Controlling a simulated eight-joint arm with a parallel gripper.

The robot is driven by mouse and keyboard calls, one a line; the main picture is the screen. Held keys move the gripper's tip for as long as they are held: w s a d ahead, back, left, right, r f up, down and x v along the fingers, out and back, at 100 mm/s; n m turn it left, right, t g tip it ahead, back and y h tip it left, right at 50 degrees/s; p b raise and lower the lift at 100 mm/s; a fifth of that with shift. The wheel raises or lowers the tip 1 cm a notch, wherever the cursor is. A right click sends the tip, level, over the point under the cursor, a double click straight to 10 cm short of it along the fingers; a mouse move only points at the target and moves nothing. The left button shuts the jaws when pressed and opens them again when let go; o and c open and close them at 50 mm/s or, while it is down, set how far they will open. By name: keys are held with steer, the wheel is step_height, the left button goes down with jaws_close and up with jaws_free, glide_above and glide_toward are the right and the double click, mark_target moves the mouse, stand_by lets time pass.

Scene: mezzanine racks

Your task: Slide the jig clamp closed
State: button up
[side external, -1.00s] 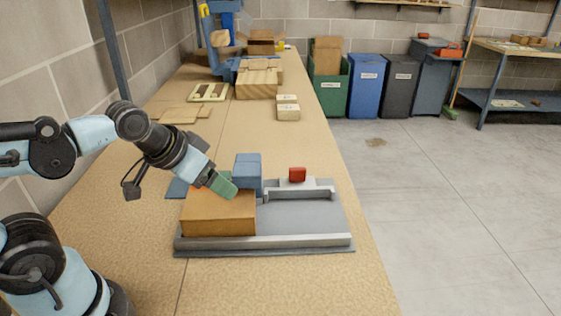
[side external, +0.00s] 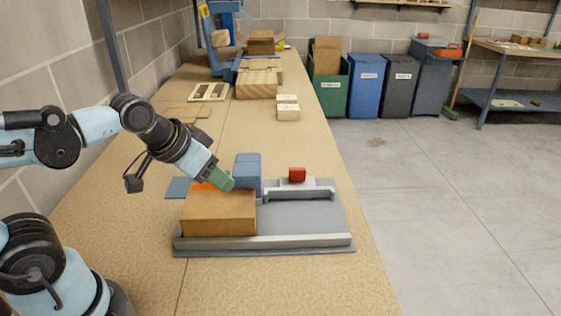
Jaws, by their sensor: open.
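The jig is a grey base plate (side external: 310,218) with a raised front rail (side external: 265,242), lying on the workbench. A wooden block (side external: 218,214) sits on its left part, against the rail. A blue block-like part (side external: 247,173) stands behind the wooden block. A red knob (side external: 297,174) sits on a grey slide-like piece (side external: 300,190) at the right rear of the plate. I cannot tell which part is the clamp. My gripper (side external: 222,184), with green fingertips, is open just above the wooden block, left of the blue part. An orange patch shows beside it, partly hidden.
Two pale blocks (side external: 288,107), a slotted wooden frame (side external: 209,91) and a stack of wood (side external: 258,80) lie further back. A blue machine (side external: 217,45) stands at the far end. The bench right of the jig drops to open floor (side external: 440,200).

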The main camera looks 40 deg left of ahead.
steer(key=w+r+m+g, duration=0.2)
steer(key=w+r, duration=0.3)
steer(key=w, duration=0.2)
steer(key=m+g, duration=0.5)
steer(key=m, duration=0.2)
glide_above(298, 168)
step_height(298, 168, down, 5)
step_height(298, 168, down, 12)
steer(key=shift+a+r, duration=0.1)
jaws_close()
